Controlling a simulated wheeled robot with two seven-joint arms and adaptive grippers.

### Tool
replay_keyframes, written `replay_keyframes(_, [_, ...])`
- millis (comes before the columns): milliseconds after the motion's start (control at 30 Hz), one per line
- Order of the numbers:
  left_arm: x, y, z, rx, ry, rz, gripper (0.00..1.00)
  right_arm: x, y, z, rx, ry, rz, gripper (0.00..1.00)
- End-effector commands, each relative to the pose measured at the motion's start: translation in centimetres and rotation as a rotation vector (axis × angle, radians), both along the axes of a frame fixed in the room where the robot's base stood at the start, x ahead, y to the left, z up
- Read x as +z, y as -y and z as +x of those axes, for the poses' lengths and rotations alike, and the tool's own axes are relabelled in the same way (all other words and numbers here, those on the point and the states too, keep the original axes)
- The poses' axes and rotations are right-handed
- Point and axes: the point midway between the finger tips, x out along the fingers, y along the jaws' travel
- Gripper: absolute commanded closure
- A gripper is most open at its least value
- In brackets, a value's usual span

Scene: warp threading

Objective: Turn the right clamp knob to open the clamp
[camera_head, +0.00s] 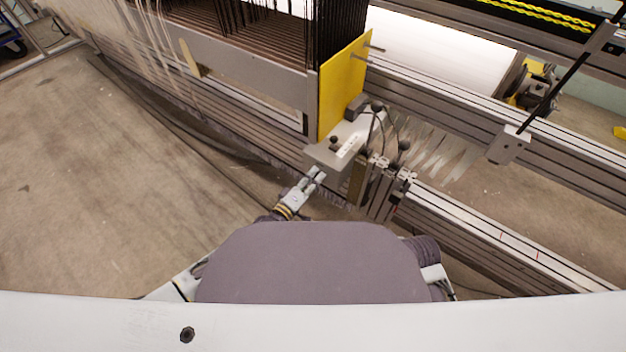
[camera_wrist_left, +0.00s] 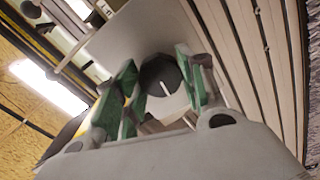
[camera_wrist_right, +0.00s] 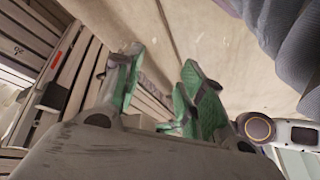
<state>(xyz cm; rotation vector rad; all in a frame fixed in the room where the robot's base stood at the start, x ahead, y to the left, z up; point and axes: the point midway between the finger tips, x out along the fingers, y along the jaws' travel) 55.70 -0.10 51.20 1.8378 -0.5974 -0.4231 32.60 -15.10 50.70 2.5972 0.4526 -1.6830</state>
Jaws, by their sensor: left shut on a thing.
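The clamp knob (camera_wrist_left: 161,76) is round and black with a white line on its face. It shows in the left wrist view on the face of a pale grey housing (camera_wrist_left: 140,35). My left gripper (camera_wrist_left: 160,82) is shut on it, with a green pad on each side. In the head view my left gripper (camera_head: 319,173) is at the lower front edge of the grey housing (camera_head: 342,143) beside a yellow plate; the gripped knob cannot be made out there. My right gripper (camera_wrist_right: 160,75) is open and empty in the right wrist view, and its fingers are not clear in the head view.
The yellow plate (camera_head: 341,85) stands behind the housing. Black ball-ended levers (camera_head: 403,145) and metal strips (camera_head: 440,155) lie to its right. Long grey rails (camera_head: 500,225) cross the scene. The floor at the left (camera_head: 100,180) is clear.

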Motion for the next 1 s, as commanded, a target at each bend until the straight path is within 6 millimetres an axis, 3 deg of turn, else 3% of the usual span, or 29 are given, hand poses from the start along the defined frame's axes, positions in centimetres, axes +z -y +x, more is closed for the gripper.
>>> replay_keyframes(500, [-0.1, -0.1, 0.1, 0.001, -0.252, -0.349, 0.84, -4.2, -0.9, -0.1, -0.016, 0.036, 0.055, 0.60])
replay_keyframes(1000, [-0.1, -0.1, 0.1, 0.002, -0.321, -0.441, 0.84, -5.3, -1.2, 0.0, -0.025, 0.054, 0.074, 0.60])
